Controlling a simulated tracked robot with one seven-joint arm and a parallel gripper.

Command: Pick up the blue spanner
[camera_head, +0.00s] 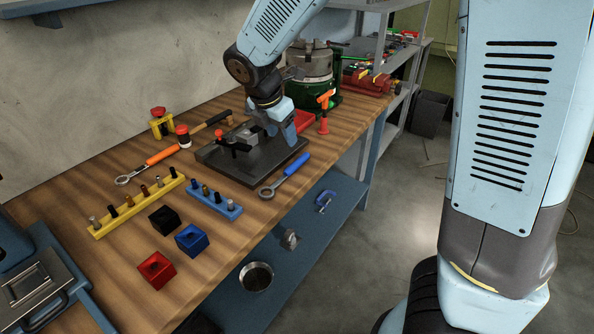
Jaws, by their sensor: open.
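The blue spanner (287,174) lies near the front edge of the wooden bench. Its blue handle points up and right, and its grey ring end points down and left. My gripper (284,140) is above the dark plate, behind and slightly left of the spanner's handle. It is open, and it appears apart from the spanner. The gap between its fingers is hard to make out at this size.
A dark plate (245,167) lies behind the spanner. An orange spanner (147,163) lies further left. A blue bit holder (214,201) and red block (155,270) stand left. An orange-handled tool (324,112) stands right. Bare bench lies around the front edge.

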